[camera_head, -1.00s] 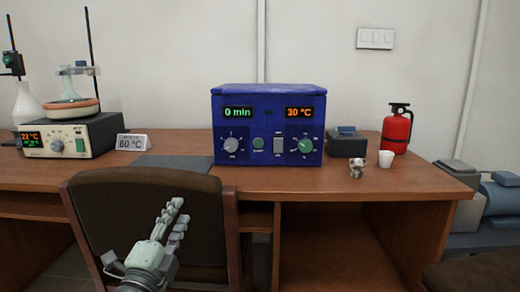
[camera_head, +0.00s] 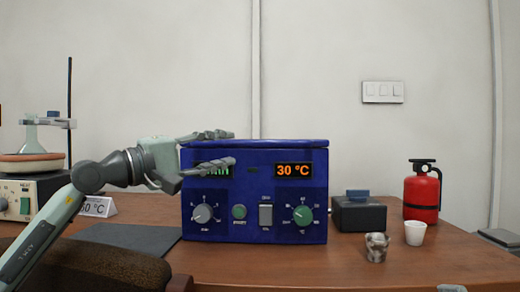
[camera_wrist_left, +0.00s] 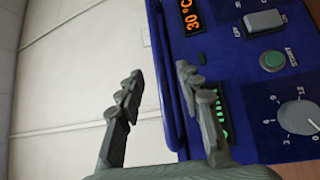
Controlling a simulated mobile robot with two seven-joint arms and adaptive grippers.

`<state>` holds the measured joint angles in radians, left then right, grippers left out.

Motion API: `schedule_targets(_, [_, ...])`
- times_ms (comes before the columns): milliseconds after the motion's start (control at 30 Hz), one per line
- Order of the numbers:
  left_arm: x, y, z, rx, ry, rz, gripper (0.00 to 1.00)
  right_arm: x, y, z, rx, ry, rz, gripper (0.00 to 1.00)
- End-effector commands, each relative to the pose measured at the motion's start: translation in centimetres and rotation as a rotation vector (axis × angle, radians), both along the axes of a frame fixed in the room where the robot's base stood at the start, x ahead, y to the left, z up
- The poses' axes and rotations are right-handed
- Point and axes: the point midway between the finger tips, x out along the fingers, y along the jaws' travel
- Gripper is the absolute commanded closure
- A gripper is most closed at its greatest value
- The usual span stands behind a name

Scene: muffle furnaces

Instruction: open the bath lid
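The bath is a blue box (camera_head: 255,215) with dials and two displays, standing on the desk. Its lid (camera_head: 275,142) is a thin blue slab lying shut on top; its edge also shows in the wrist view (camera_wrist_left: 160,50). My left gripper (camera_head: 222,149) is open at the bath's upper left front. One finger is at lid height, the other lower, in front of the left display, partly hiding it. In the wrist view the open fingers (camera_wrist_left: 158,75) lie on either side of the lid edge. I cannot tell whether they touch it. My right gripper is not identifiable.
A dark box (camera_head: 359,214), a metal cup (camera_head: 376,247), a white cup (camera_head: 415,232) and a red extinguisher (camera_head: 422,192) stand right of the bath. A hotplate device (camera_head: 25,195) stands at the left. A chair back (camera_head: 85,265) is low in front.

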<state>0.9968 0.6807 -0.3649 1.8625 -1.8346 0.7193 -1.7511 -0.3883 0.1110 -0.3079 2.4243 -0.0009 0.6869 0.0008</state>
Motion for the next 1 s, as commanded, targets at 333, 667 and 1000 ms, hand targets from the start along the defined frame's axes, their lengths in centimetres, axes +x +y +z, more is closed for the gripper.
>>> schedule_targets(333, [3.3,-3.5,0.8,0.004,-0.004,0.002,0.64,0.4,0.2,0.0,-0.007,0.024,0.002,0.42])
schedule_targets(667, [5.3,-5.4,1.2,0.004,-0.004,0.002,0.64,0.5,0.3,-0.1,-0.011,0.035,0.002,0.42])
schedule_targets(1000, [5.3,-5.4,1.1,0.004,-0.004,0.002,0.79,0.6,0.3,-0.1,-0.011,0.035,0.002,0.42])
